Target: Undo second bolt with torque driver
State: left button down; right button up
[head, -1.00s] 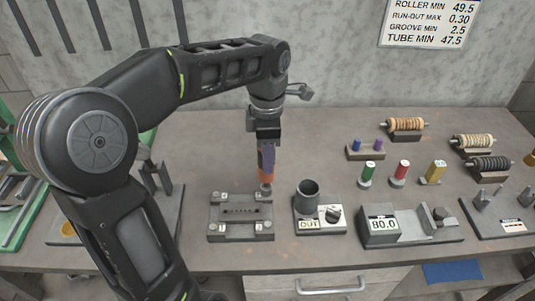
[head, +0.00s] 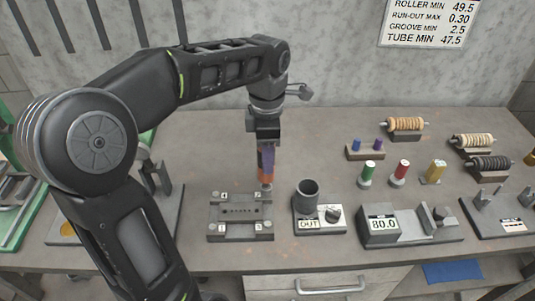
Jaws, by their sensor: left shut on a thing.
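My left gripper (head: 266,140) comes down from above and is shut on the torque driver (head: 266,166), which has a purple and orange body and points downward. The driver's tip is at the back right corner of the grey bolted plate (head: 240,228), where it hides the bolt there. The plate has bolts at its corners, with small number tags; the front left bolt (head: 213,229) and front right bolt (head: 266,227) show. I cannot tell whether the tip touches the bolt. My right gripper is not in view.
Colored spools and rollers on stands are at the back right. The table behind the plate is clear.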

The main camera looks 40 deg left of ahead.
pick_arm(q)
jog(key=shift+f+b, duration=0.3)
jog(key=shift+f, duration=0.15)
dwell(0.3)
jog(key=shift+s+d+f, duration=0.1)
jog(key=shift+s, duration=0.05)
dwell(0.8)
dwell(0.6)
